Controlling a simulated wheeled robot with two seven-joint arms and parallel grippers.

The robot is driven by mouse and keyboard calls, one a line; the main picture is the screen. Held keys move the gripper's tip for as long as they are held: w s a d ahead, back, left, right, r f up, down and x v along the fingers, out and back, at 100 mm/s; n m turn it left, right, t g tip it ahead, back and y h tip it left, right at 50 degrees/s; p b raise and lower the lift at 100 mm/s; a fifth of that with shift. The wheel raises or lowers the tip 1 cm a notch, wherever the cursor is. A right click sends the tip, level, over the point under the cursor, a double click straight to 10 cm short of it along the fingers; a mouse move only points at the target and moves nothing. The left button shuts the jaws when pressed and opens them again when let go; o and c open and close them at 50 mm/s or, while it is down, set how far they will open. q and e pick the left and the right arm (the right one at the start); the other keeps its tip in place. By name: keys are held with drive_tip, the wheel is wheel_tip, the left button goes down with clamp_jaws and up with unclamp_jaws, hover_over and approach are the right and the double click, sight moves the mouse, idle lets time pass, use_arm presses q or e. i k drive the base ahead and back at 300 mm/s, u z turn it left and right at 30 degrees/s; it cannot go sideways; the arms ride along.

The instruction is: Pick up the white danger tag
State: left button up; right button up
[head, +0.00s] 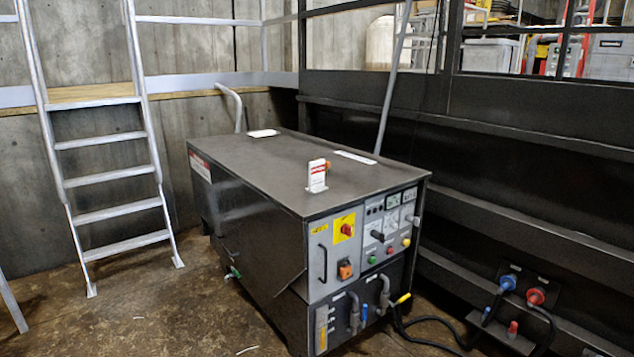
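A white danger tag (317,176) with a red band near its top stands upright on the flat top of the dark grey machine cabinet (262,170), close to the front edge. A small orange thing shows just behind its right side. Neither of my grippers is in the head view, so I cannot see how far they are from the tag or whether they hold anything.
The cabinet's front panel has a red-and-yellow switch (344,228), buttons, handles and hoses. A metal ladder (110,180) stands at the left. A dark wall (520,190) with blue and red plugs runs along the right. The floor front left is mostly clear.

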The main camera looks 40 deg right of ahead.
sight(316, 168)
drive_tip(key=z, duration=0.35)
drive_tip(key=i, duration=0.65)
drive_tip(key=z, duration=0.35)
